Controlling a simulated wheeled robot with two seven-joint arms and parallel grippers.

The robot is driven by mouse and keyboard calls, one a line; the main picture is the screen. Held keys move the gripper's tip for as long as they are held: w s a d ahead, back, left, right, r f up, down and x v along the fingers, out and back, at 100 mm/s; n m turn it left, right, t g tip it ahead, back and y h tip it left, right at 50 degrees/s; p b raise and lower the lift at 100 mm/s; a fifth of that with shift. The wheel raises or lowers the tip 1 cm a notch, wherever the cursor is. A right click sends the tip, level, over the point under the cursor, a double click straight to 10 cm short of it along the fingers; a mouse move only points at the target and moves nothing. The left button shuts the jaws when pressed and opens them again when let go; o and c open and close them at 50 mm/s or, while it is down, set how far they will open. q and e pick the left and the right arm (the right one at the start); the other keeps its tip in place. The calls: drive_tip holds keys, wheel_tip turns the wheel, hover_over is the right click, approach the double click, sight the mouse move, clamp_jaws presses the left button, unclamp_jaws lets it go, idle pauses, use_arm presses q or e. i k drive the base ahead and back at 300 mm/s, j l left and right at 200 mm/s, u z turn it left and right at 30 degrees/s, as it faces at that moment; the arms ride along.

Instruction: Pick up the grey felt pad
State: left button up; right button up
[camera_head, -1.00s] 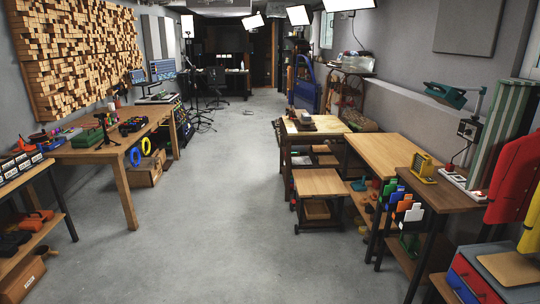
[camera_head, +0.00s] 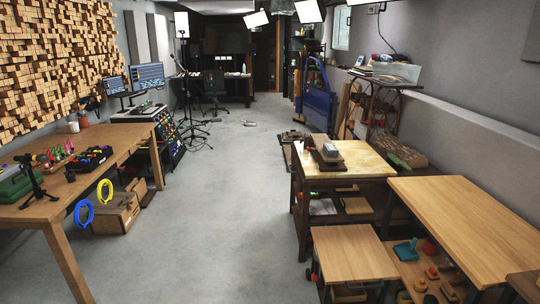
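I cannot make out a grey felt pad for certain. A small pale grey block (camera_head: 330,152) sits at a dark brown wooden piece (camera_head: 324,164) on the light-topped workbench (camera_head: 362,164) right of centre. It is too small to tell whether it is felt. A blue car door (camera_head: 318,92) stands upright farther back on the right. Neither of my grippers shows in the head view.
A clear grey floor aisle (camera_head: 225,190) runs down the middle. A long wooden table (camera_head: 110,165) lines the left, with yellow and blue rings at its edge. A low wooden table (camera_head: 352,252) and a larger one (camera_head: 470,215) stand at the front right.

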sight(330, 150)
drive_tip(key=i+j+u, duration=0.15)
drive_tip(key=i+u, duration=0.15)
drive_tip(key=i, duration=0.95)
drive_tip(key=i+l+u, duration=0.25)
drive_tip(key=i, duration=0.95)
drive_tip(key=i+l+z, duration=0.1)
drive_tip(key=i+z, duration=0.35)
drive_tip(key=i, duration=0.35)
drive_tip(key=i+j+z, duration=0.15)
drive_tip(key=i+z, duration=0.3)
drive_tip(key=i, duration=0.4)
drive_tip(key=i+l+z, duration=0.2)
drive_tip(key=i+l, duration=0.4)
